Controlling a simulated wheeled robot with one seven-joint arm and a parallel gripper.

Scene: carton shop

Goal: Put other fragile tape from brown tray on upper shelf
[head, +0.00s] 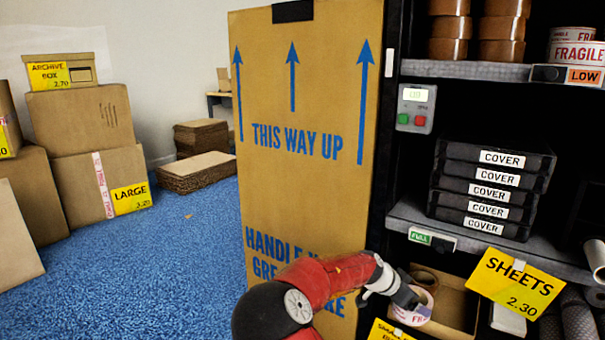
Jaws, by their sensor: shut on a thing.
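My gripper (408,298) reaches in at the bottom right and is shut on a roll of fragile tape (414,316), white with red print. The roll is at the left part of the brown tray (455,303); I cannot tell whether it still touches the tray. The upper shelf (465,69) holds stacked brown tape rolls (449,28) at left and white FRAGILE tape rolls (577,53) at right, above a LOW label (584,77).
A tall carton panel (305,150) stands just left of the shelving. The middle shelf (480,240) carries stacked black COVER boxes (490,188). A yellow SHEETS sign (517,281) hangs right of the tray.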

